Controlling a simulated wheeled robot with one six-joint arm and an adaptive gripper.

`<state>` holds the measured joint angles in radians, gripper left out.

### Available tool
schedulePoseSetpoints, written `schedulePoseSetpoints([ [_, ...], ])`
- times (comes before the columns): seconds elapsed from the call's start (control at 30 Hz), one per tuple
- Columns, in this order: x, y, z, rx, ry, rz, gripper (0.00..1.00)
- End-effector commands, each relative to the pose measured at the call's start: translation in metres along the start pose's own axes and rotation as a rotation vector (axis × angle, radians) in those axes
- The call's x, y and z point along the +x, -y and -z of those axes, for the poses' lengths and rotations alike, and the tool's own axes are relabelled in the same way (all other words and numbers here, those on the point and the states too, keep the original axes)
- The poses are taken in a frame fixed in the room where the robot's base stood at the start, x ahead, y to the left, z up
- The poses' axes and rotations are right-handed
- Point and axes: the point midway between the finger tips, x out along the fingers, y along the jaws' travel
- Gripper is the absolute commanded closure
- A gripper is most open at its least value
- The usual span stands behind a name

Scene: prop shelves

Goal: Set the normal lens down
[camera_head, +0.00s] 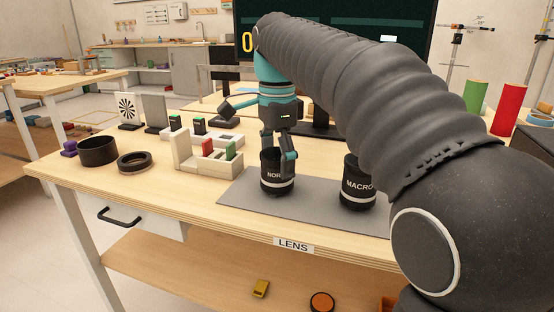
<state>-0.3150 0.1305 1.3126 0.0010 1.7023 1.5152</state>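The normal lens (274,185) is a black cylinder with a white band, and part of its label, "NOR", shows. It is upright over the grey mat (312,203); I cannot tell whether its base touches the mat. My gripper (279,155) comes down from above with its fingers at the sides of the lens. The right finger lies across the lens's upper right side and hides part of the label. The fingers look shut on the lens. The macro lens (358,190), black with a white band, stands upright on the mat to the right, partly behind my arm.
A white block rack (207,160) with coloured pieces stands left of the mat. A black ring (134,163) and a black bowl-like hoop (98,152) lie further left. The "LENS" label (293,245) is on the table's front edge. Bare mat shows between the two lenses.

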Motion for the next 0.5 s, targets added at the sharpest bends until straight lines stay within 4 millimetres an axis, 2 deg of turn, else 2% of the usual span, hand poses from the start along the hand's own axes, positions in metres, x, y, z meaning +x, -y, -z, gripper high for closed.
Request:
schedulePoseSetpoints([
  [0.27, -0.002, 0.000, 0.000, 0.000, 0.000, 0.001, 0.05],
  [0.37, -0.009, 0.001, 0.000, 0.000, 0.000, 0.003, 0.05],
  [0.5, -0.030, 0.001, 0.000, 0.000, 0.000, 0.004, 0.05],
])
